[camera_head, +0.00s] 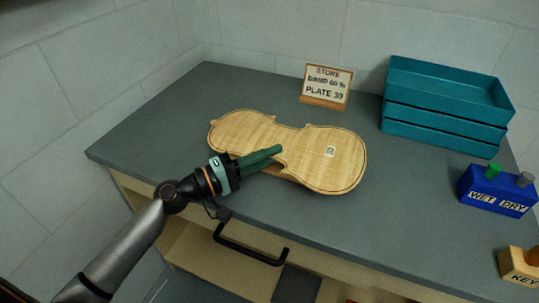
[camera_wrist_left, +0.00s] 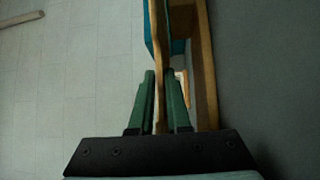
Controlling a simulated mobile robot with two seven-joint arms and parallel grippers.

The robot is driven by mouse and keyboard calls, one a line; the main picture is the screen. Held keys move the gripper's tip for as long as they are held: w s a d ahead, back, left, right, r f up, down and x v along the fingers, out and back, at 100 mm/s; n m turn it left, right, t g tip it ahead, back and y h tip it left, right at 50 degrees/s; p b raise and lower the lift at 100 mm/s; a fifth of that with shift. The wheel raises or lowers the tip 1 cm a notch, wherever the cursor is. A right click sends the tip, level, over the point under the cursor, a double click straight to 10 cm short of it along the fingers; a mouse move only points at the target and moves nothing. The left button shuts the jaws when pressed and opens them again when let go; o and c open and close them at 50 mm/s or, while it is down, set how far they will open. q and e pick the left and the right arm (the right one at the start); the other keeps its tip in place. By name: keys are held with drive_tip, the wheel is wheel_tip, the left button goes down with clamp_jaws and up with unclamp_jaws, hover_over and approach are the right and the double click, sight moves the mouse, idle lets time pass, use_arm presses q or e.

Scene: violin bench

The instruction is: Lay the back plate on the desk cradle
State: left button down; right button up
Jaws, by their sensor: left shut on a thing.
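The back plate (camera_head: 255,132) is a pale wooden violin-shaped plate with a dark edge line and a small printed label. It lies roughly level over the desk in the head view. My left gripper (camera_head: 278,156) is shut on its near edge at the waist. In the left wrist view the plate (camera_wrist_left: 160,65) shows edge-on between the green fingers (camera_wrist_left: 161,88). A wooden bar (camera_wrist_left: 207,65), probably the desk cradle, runs beside it on the desk side, with a gap between them. The plate hides most of the cradle in the head view. My right gripper is not in view.
The grey desk (camera_head: 170,105) is clear to the left. A sign (camera_head: 326,85) stands behind the plate. Stacked teal trays (camera_head: 445,105) stand at the back right. A blue WET/DRY block (camera_head: 497,190) and a KEY block (camera_head: 520,266) are at the right.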

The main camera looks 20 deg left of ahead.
use_arm(q)
drive_tip(key=shift+f+b, duration=0.25)
drive_tip(key=shift+b, duration=0.1)
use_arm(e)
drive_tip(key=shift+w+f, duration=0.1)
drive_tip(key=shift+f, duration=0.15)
use_arm(q)
drive_tip(key=c, duration=0.8)
unclamp_jaws()
drive_tip(key=shift+s+a+f, duration=0.1)
drive_tip(key=shift+a, duration=0.05)
drive_tip(key=b+v, duration=0.1)
drive_tip(key=v, duration=0.3)
drive_tip(key=shift+s+f, duration=0.1)
drive_tip(key=shift+f, duration=0.05)
drive_tip(key=b+v, duration=0.1)
drive_tip(key=v, duration=0.6)
drive_tip(key=shift+s+a+r, duration=0.2)
drive_tip(key=shift+s+a, duration=0.15)
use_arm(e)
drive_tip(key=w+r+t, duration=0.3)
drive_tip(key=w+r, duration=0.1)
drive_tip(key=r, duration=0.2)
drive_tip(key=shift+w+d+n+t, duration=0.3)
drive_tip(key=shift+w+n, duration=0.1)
